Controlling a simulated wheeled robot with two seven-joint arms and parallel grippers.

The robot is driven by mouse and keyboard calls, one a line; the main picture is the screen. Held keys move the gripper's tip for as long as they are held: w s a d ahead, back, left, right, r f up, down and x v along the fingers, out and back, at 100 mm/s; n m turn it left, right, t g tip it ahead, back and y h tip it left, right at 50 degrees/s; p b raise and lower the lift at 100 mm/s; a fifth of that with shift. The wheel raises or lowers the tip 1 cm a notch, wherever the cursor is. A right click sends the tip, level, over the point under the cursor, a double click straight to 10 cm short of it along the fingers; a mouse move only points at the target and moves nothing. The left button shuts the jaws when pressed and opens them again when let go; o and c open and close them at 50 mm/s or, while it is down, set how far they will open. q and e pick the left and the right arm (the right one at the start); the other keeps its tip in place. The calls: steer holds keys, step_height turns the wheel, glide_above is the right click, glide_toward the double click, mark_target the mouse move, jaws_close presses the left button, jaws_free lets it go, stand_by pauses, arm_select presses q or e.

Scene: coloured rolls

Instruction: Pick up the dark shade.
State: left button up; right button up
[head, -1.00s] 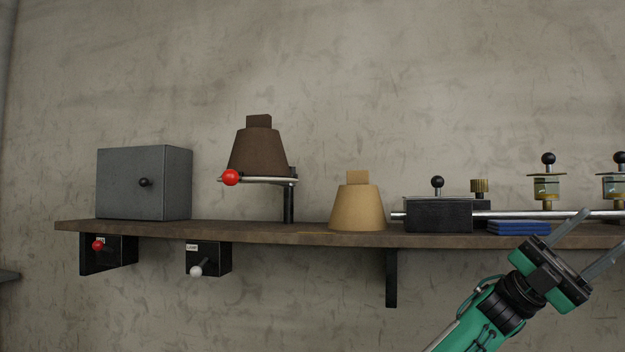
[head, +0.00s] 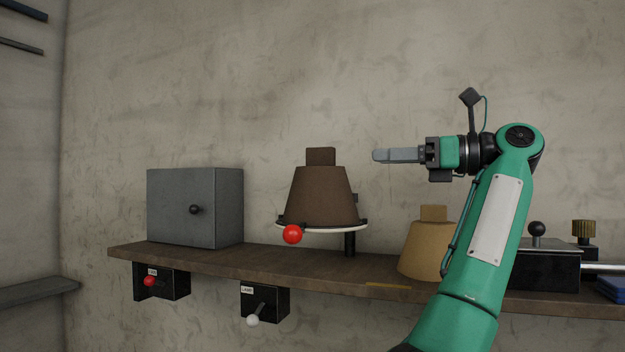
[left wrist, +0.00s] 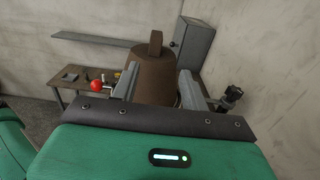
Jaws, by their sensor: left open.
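The dark shade (head: 321,197) is a brown tapered cone with a block-like tab on top. It sits upright on a round pale rest above the shelf. My left gripper (head: 376,155) is to the right of the shade's tab, pointing left at about its height, with a gap between them in the head view. In the left wrist view the open fingers (left wrist: 159,70) frame the shade (left wrist: 154,78), which shows between and beyond them with its tab up. Nothing is in the fingers. My right gripper is not in view.
A red ball knob (head: 292,234) sticks out at the rest's front. A tan shade (head: 424,250) stands on the shelf (head: 270,262), partly behind my arm. A grey box (head: 180,205) is at left.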

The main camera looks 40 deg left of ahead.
mark_target(334, 156)
arm_select(q)
steer(key=p+x, duration=0.1)
steer(key=x, duration=0.6)
steer(key=shift+r+p, duration=0.1)
steer(key=shift+p, duration=0.2)
steer(key=shift+s+a, duration=0.15)
steer(key=shift+a, duration=0.25)
steer(key=shift+s+a+r+p, duration=0.2)
steer(key=shift+s+a+p, duration=0.15)
steer(key=shift+p, duration=0.35)
steer(key=p+x, duration=0.1)
steer(key=x, duration=0.1)
steer(key=p+x, duration=0.1)
steer(key=x, duration=0.1)
steer(key=shift+s+a+f, duration=0.15)
steer(key=shift+a+f, duration=0.05)
steer(key=shift+d, duration=0.25)
steer(key=shift+c, duration=0.6)
steer(key=shift+a, duration=0.1)
jaws_close()
